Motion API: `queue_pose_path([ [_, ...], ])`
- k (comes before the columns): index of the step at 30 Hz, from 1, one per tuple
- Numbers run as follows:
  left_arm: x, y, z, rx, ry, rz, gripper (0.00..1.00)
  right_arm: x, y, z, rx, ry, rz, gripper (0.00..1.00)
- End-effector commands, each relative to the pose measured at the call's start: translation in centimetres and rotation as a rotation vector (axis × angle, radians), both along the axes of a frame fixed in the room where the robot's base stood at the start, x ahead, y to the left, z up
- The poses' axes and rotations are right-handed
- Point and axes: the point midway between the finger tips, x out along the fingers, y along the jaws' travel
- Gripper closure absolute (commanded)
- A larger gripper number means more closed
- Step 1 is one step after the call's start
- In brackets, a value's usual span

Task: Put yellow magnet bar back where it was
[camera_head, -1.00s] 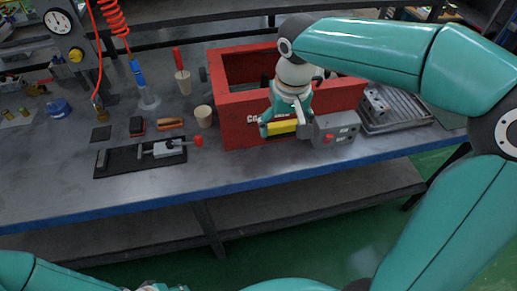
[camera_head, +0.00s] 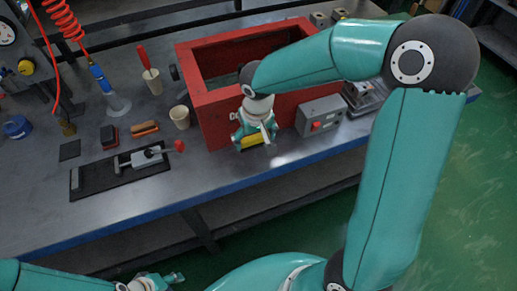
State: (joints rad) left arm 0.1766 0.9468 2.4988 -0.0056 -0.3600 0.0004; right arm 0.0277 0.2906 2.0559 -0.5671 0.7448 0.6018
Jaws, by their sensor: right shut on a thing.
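The yellow magnet bar (camera_head: 251,140) is in my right gripper (camera_head: 254,137), which is shut on it. The bar is low in front of the red box (camera_head: 213,113), close to the box's near face and left of the grey control box (camera_head: 322,116). I cannot tell whether the bar touches the bench top or hangs just above it. The gripper and wrist hide part of the bar and the box face. My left gripper (camera_head: 168,279) is at the bottom edge, away from the bench items, too small and partly cut off to tell its opening.
A clamp on a black mat (camera_head: 120,180), a cup (camera_head: 180,117), a brush block (camera_head: 109,136) and a red-handled tool in a holder (camera_head: 150,75) stand left of the red box. The bench front strip (camera_head: 215,165) is clear. A grey tray (camera_head: 365,95) lies right.

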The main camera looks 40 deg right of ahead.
Motion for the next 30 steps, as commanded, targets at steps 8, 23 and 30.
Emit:
queue_pose_path([
  [8,0.0,0.0,-0.1,0.0,0.0,0.0,0.6,0.1,0.1,-2.7,0.0,0.001,0.002,0.53],
  [23,0.0,0.0,-0.3,0.0,0.0,0.0,0.6,0.1,0.1,-6.6,0.0,-0.002,0.003,0.53],
  [30,0.0,0.0,-0.6,0.0,0.0,0.0,0.6,0.1,0.2,-6.8,0.001,0.0,0.003,0.08],
])
